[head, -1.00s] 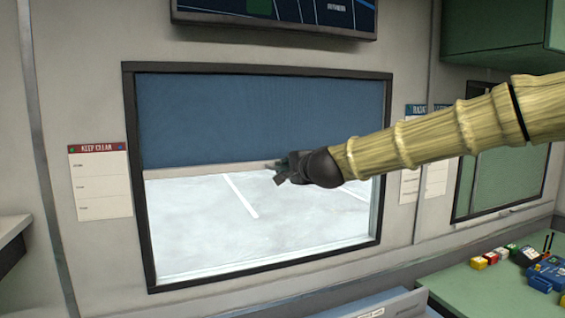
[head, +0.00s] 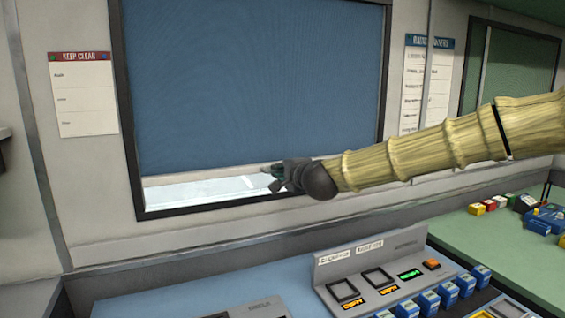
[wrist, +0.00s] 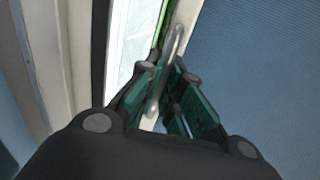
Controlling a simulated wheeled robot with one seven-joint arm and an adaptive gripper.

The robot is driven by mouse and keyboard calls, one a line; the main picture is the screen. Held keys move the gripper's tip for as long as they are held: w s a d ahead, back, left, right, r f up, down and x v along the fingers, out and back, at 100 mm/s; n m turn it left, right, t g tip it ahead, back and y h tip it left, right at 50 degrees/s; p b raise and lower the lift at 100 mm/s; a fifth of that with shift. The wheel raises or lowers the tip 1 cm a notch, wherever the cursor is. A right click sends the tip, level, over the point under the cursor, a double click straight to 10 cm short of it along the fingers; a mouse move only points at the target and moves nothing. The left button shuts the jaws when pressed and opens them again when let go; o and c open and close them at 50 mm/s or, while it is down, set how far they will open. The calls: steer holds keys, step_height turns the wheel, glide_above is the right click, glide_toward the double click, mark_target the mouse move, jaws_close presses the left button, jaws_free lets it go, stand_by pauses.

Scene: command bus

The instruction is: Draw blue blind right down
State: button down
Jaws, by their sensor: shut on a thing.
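The blue blind (head: 250,85) covers most of the window in the head view; it also fills the right of the wrist view (wrist: 260,60). Its pale bottom bar (head: 210,174) hangs a little above the lower window frame (head: 215,207), with a bright strip of outside ground between. My gripper (head: 278,173) is at the bar, right of its middle. In the wrist view its green-padded fingers (wrist: 160,95) are shut on a light metal loop handle (wrist: 173,50). The right part of the bar is hidden behind my gripper and arm.
Below the window, a blue counter (head: 150,290) holds a grey button panel (head: 370,265) with blue blocks in front. A green counter (head: 480,230) with small coloured blocks is at right. A "Keep clear" sheet (head: 85,95) hangs left. The wall under the window is clear.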

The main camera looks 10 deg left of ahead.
step_height(320, 180, down, 12)
steer(key=b, duration=0.5)
steer(key=shift+f+b, duration=0.25)
steer(key=shift+b, duration=0.05)
steer(key=c, duration=1.6)
jaws_free()
steer(key=shift+f, duration=0.1)
steer(key=shift+o, duration=0.2)
steer(key=shift+s+d+r, duration=0.1)
steer(key=shift+s+r, duration=0.05)
steer(key=shift+r, duration=0.05)
steer(key=v, duration=1.1)
steer(key=shift+s+d, duration=0.15)
steer(key=shift+s, duration=0.15)
steer(key=shift+r, duration=0.1)
